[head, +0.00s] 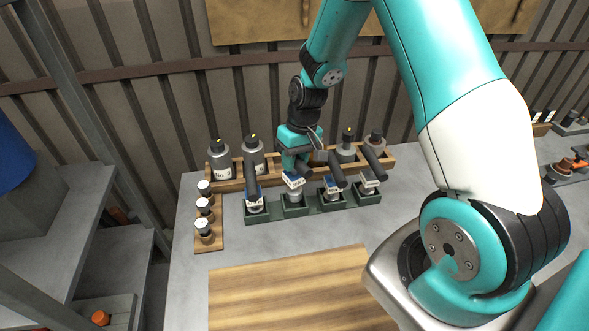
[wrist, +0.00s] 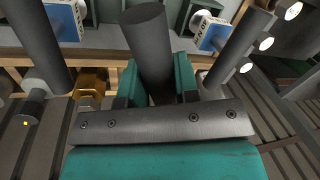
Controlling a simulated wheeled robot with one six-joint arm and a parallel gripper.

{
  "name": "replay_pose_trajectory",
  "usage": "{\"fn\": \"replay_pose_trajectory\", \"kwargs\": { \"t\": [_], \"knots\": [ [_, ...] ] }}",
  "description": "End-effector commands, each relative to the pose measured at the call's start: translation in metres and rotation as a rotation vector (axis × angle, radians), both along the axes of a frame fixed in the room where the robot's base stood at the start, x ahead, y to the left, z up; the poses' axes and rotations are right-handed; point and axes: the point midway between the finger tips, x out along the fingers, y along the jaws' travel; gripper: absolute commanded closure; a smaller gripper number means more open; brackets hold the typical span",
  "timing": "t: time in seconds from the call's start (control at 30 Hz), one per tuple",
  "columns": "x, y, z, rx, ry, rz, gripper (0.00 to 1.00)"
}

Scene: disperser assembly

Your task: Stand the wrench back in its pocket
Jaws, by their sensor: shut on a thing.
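The wrench shows in the wrist view as a thick dark grey cylindrical handle (wrist: 148,45) between the two teal fingers of my gripper (wrist: 155,85). My gripper (head: 299,162) is shut on this handle. In the head view it is over the second pocket from the left of a dark green rack (head: 318,208), where a blue and white labelled piece (head: 293,181) shows below it. Similar dark-handled tools stand tilted in the other pockets, such as the leftmost one (head: 251,184). The wrench's lower end is hidden, so I cannot tell how deep it sits.
A wooden rack (head: 225,185) with several grey bottles (head: 219,158) stands close behind the green rack. A small wooden holder (head: 211,243) with several white-topped pieces is at left. A wooden board (head: 290,290) lies bare in front, with clear grey tabletop (head: 345,230) between.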

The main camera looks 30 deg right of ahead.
Motion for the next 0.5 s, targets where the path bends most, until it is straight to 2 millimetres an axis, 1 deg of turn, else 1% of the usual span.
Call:
{"fn": "replay_pose_trajectory", "kwargs": {
  "t": [0.17,0.33,0.4,0.5],
  "knots": [
    [0.0,0.001,-0.013,0.0,0.0,0.001,1.0],
    [0.0,0.001,-0.037,0.001,0.001,0.002,1.0],
    [0.0,0.001,-0.042,0.0,-0.002,0.002,1.0],
    [0.001,0.001,-0.044,0.0,-0.003,0.001,1.0]
  ]
}}
